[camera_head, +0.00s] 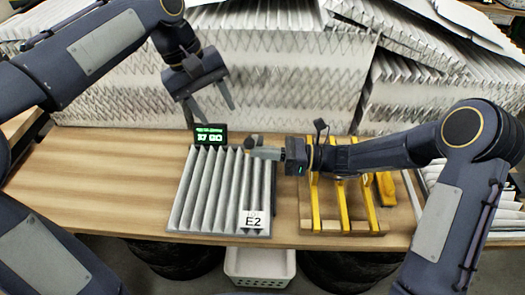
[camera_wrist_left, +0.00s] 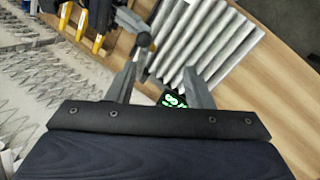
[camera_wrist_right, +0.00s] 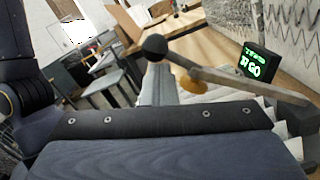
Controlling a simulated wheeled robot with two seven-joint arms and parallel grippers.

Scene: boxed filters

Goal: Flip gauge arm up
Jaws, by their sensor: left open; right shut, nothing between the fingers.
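The gauge arm shows in the right wrist view as a grey bar (camera_wrist_right: 225,73) with a dark ball knob at its left end and an orange disc under it. The knob lies just past my right fingertips, and I cannot tell if they touch. My right gripper (camera_head: 255,152) is shut and empty above the right part of the pleated filter. It also shows in the right wrist view (camera_wrist_right: 158,72). The gauge display (camera_head: 210,134) glows green behind the filter (camera_head: 215,195), which carries an E2 label. My left gripper (camera_head: 210,102) is open and empty above the display.
A wooden rack with yellow uprights (camera_head: 315,205) stands right of the filter, under my right arm. Large pleated filters (camera_head: 290,75) are stacked along the back. A white basket (camera_head: 260,268) is below the table (camera_head: 145,165). The table's left part is clear.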

